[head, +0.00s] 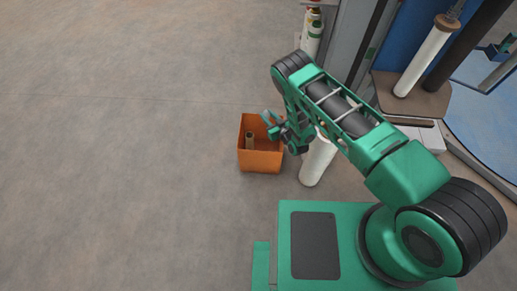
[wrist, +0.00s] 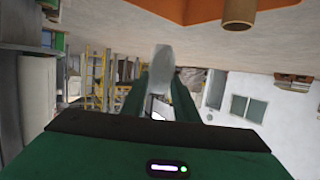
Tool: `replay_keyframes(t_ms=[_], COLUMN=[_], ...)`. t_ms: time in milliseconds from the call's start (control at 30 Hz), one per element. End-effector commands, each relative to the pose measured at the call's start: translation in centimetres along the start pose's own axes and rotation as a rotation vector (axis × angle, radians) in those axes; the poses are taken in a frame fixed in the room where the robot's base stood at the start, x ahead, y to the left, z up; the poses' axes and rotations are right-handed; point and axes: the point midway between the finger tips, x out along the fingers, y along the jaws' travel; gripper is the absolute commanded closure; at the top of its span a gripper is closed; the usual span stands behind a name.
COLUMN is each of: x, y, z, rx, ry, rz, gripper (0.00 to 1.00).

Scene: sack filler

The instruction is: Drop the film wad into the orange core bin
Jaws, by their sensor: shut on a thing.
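The orange core bin (head: 261,162) stands open on the floor left of my arm in the head view, with a brown core (head: 250,140) inside. My gripper (head: 271,121) overlaps the bin's right side in that view; its height above the bin is hard to judge. In the wrist view my gripper (wrist: 160,92) is shut on a pale grey, translucent film wad (wrist: 163,66) sticking out between the fingers. That view is upside down, with the orange bin (wrist: 195,12) and a core end (wrist: 240,14) at the top edge, apart from the wad.
A white film roll (head: 317,160) stands just right of the bin. A machine with another white roll (head: 424,62) on a brown plate fills the upper right. The floor (head: 120,150) to the left is clear.

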Motion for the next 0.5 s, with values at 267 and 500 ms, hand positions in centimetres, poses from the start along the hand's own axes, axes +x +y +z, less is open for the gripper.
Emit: replay_keyframes(t_ms=[267, 500], x=[0.6, 1.3], y=[-0.5, -0.5], z=[2.1, 4.5], rx=[-0.004, -0.003], ry=[-0.001, 0.0], rz=[-0.01, -0.009], gripper=[0.94, 0.94])
